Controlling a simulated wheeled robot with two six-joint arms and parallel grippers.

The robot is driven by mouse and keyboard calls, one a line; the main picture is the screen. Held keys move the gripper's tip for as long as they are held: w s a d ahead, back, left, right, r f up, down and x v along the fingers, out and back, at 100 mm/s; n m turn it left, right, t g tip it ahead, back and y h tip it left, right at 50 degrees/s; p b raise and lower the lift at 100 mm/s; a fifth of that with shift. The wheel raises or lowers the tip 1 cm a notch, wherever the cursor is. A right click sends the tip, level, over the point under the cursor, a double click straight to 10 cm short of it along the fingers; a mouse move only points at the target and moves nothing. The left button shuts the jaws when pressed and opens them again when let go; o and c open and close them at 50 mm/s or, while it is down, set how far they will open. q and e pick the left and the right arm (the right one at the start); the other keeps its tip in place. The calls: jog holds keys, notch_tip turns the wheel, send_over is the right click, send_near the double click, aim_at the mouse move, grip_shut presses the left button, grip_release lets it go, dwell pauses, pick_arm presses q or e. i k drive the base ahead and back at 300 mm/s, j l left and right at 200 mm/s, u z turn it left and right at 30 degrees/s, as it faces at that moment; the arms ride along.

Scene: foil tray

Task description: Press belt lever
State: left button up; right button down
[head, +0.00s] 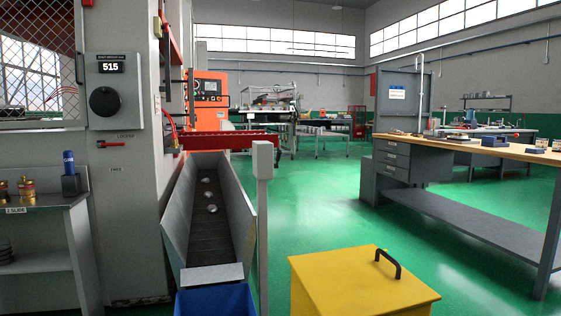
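The conveyor belt (205,245) runs in a grey trough left of centre, with several small round metal pieces lying on it. A grey post (263,215) with a small box head (263,158) stands just right of the trough; no lever shows clearly on it. A small red lever (110,144) lies about level on the press cabinet at left, with small lettering above it and FREE below. I cannot tell which part is the belt lever. Neither of my grippers is in view.
A blue bin (215,301) sits below the trough's near end. A yellow box (365,284) with a black handle stands at the front right. A wood-topped workbench (465,147) is at right, a small shelf (35,205) at left. Green floor (310,205) is open between.

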aim_at(279, 152)
jog(key=i+l, duration=1.15)
jog(key=l+z, duration=0.05)
jog(key=l, duration=0.05)
